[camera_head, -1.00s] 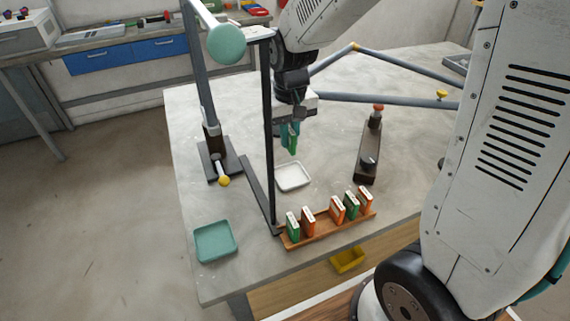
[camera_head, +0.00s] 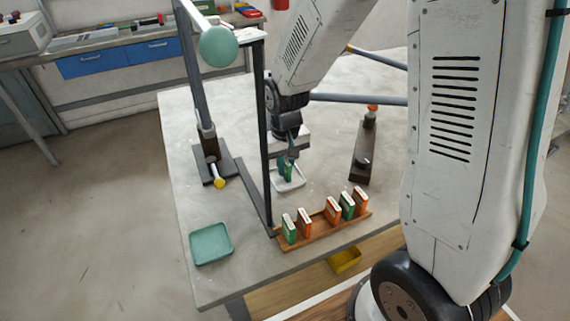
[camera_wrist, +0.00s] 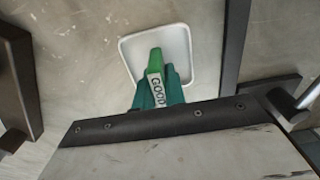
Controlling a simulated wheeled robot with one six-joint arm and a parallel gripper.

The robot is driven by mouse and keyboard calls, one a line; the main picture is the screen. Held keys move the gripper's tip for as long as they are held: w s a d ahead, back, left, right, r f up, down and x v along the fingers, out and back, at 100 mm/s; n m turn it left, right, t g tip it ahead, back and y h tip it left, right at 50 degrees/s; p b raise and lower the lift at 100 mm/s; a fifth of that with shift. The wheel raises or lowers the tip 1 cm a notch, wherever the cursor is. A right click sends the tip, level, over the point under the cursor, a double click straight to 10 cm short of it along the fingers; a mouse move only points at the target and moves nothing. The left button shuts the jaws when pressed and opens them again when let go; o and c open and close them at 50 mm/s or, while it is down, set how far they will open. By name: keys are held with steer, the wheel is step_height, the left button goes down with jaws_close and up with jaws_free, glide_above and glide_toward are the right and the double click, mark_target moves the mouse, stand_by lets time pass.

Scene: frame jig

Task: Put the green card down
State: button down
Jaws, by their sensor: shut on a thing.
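My gripper (camera_head: 286,163) is shut on the green card (camera_head: 288,173) and holds it over the white tray (camera_head: 298,184). In the wrist view the green card (camera_wrist: 155,68) sticks out between the teal fingers, with a white label reading "GOOD". The white tray (camera_wrist: 186,52) lies behind it there, on the table. I cannot tell whether the card's lower end touches the tray floor.
A wooden rack (camera_head: 325,231) with several green and orange cards stands at the table's front. A teal tray (camera_head: 211,244) lies at the left front corner. A dark post (camera_head: 264,140) rises just left of my gripper. A dark stand (camera_head: 362,160) is to the right.

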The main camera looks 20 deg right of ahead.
mark_target(286, 160)
steer(key=c, duration=1.5)
jaws_free()
steer(key=shift+o, duration=0.2)
step_height(286, 160, up, 12)
steer(key=r, duration=0.1)
steer(key=s+d+r, duration=0.1)
steer(key=s+r, duration=0.3)
steer(key=s, duration=0.7)
steer(key=s+d+r+t, duration=0.1)
steer(key=s+r, duration=0.3)
steer(key=s, duration=0.7)
steer(key=shift+s+d, duration=0.25)
steer(key=shift+d, duration=0.25)
